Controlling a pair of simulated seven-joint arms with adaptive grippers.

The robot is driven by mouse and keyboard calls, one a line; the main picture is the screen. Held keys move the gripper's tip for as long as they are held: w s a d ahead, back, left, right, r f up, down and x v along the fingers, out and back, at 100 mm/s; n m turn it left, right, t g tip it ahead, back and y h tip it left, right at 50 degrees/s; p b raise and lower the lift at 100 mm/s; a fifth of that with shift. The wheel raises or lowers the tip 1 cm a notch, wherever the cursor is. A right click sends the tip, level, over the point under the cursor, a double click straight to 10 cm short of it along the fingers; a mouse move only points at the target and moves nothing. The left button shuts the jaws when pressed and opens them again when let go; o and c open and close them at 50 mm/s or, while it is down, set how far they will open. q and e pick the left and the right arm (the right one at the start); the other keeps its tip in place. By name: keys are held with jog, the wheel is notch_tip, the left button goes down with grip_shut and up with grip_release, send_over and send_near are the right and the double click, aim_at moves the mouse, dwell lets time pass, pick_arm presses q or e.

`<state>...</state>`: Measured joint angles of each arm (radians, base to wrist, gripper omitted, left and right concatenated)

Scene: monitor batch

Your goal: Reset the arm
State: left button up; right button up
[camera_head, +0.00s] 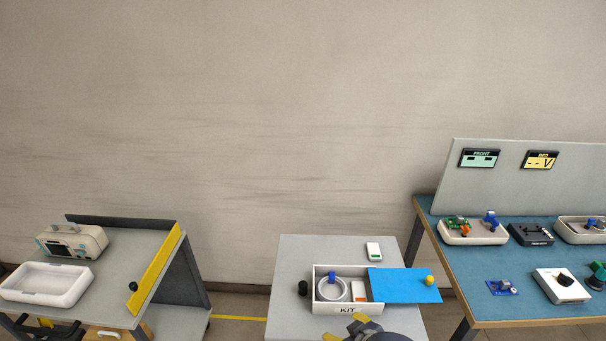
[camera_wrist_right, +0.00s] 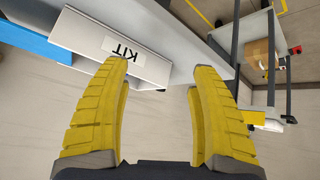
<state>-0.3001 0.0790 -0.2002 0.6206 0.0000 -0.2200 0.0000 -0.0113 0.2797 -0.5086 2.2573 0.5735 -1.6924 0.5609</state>
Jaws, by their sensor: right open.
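My right gripper (camera_head: 346,327) shows at the bottom middle of the head view, in front of the white box marked KIT (camera_head: 347,309). In the right wrist view its yellow fingers (camera_wrist_right: 157,78) are apart with nothing between them. The KIT box (camera_wrist_right: 105,42) lies beyond the left finger there, and whether they touch is unclear. Most of my right arm is out of the head view. My left gripper is in neither view.
A cart with a white tray (camera_head: 45,284) stands left. A blue bench (camera_head: 455,262) with several devices stands right.

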jog(key=s+d+f+h, duration=0.2)
jog(key=s+d+h, duration=0.5)
jog(key=s+d, duration=1.2)
jog(key=s+a+f+g+y, duration=0.1)
jog(key=a+f+g+y, duration=0.1)
jog(key=f, duration=1.4)
jog(key=s+a+f+g+y, duration=0.1)
jog(key=a+f+g, duration=0.1)
jog(key=f, duration=1.5)
jog(key=s+f+m+g+y, duration=0.1)
jog(key=s+f+m+g, duration=0.1)
jog(key=s+f, duration=1.6)
jog(key=shift+s+f+m, duration=0.3)
jog(key=shift+s+m, duration=0.1)
jog(key=shift+s, duration=0.85)
